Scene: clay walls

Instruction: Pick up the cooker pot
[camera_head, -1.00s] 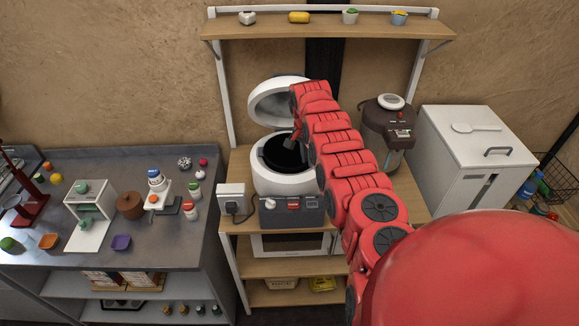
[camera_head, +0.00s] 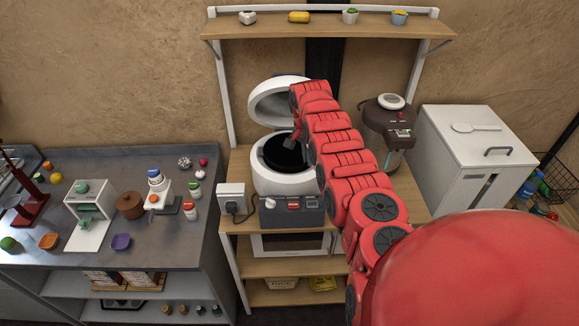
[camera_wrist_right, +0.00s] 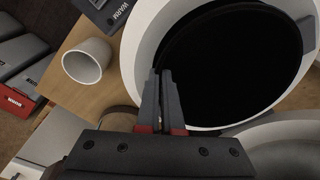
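The cooker pot (camera_head: 284,156) is a dark, round inner pot seated in the white rice cooker (camera_head: 284,184), whose lid (camera_head: 272,104) stands open behind it. In the right wrist view the pot (camera_wrist_right: 235,62) fills the upper right, with its rim by my fingertips. My right gripper (camera_wrist_right: 162,75) reaches down to that rim; its two fingers are nearly together, with the rim between their tips. In the head view the right gripper (camera_head: 290,148) is small and partly hidden by my arm. My left gripper is in neither view.
A white cup (camera_wrist_right: 88,62) stands beside the cooker. A dark dispenser (camera_head: 389,130) is to the right, a wall socket box (camera_head: 232,199) to the left. A shelf (camera_head: 330,27) runs above. The grey counter (camera_head: 190,245) holds several small items.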

